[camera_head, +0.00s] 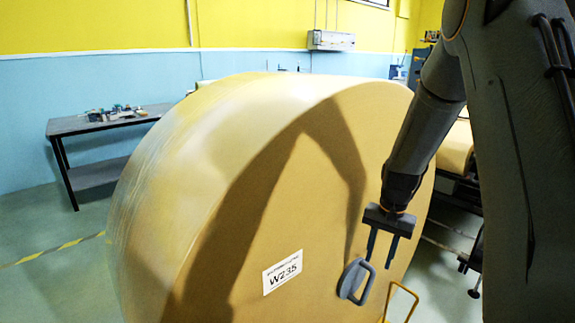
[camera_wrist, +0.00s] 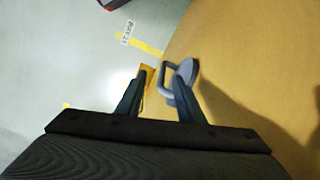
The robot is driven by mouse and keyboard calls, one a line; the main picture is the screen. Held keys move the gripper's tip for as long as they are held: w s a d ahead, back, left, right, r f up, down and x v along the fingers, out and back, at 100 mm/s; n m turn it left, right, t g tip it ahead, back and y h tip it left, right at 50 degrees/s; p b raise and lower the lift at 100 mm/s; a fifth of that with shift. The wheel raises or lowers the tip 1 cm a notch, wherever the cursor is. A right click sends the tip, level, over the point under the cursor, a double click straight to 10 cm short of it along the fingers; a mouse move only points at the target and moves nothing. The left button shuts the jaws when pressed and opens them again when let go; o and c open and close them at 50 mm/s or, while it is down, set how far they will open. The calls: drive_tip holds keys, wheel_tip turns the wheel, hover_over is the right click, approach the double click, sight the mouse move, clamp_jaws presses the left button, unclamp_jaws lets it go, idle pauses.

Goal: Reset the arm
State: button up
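My gripper (camera_head: 379,263) hangs in front of the flat face of the big kraft roll (camera_head: 325,200), fingers pointing down. Its two fingers are apart, and nothing is clamped between them. A grey round pad with a loop handle (camera_head: 353,278) sits against the roll's face by the fingertips. In the wrist view the loop handle (camera_wrist: 165,82) shows in the gap between the fingers, close to the right finger, which overlaps part of the grey pad. Whether a finger touches the handle I cannot tell.
A white label reading W235 (camera_head: 282,272) is on the roll's face. A yellow bent bar (camera_head: 415,298) stands near the gripper at lower right. A dark workbench (camera_head: 98,124) with small items is at back left. Open floor with a striped line (camera_head: 50,253) lies left.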

drive_tip(key=s+a+r+n, duration=0.3)
drive_tip(key=s+a+r, duration=0.1)
drive_tip(key=s, duration=0.7)
drive_tip(key=s+a+r+n, duration=0.4)
drive_tip(key=s+a, duration=0.2)
drive_tip(key=s, duration=0.5)
drive_tip(key=shift+h, duration=0.4)
drive_tip(key=shift+r, duration=0.1)
